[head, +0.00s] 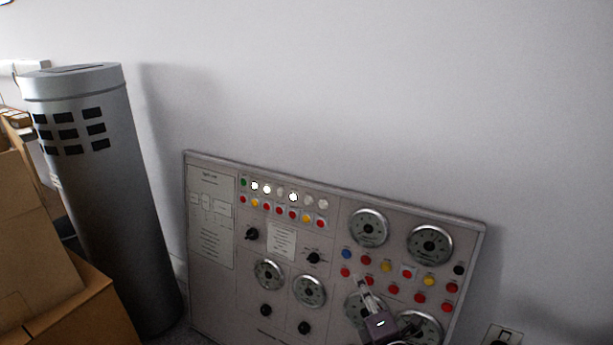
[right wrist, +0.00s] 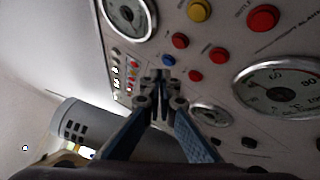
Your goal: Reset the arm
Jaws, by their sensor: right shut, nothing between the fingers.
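My right gripper (head: 362,283) is in front of the lower middle of a grey control panel (head: 214,271), near its lower gauges and coloured buttons. In the right wrist view my right gripper (right wrist: 155,84) has its fingertips together, with nothing between them. The fingertips show close to a blue button (right wrist: 168,61); I cannot tell whether they touch the panel. The panel has round gauges (head: 430,245), black knobs (head: 252,234) and rows of red, yellow and blue buttons. Part of a lower gauge is hidden behind my gripper. My left gripper is not in view.
A tall grey cylinder (head: 115,200) with dark square openings stands left of the panel. Cardboard boxes (head: 75,312) are stacked at the far left. A wall socket (head: 502,336) is at the lower right. The wall above the panel is bare.

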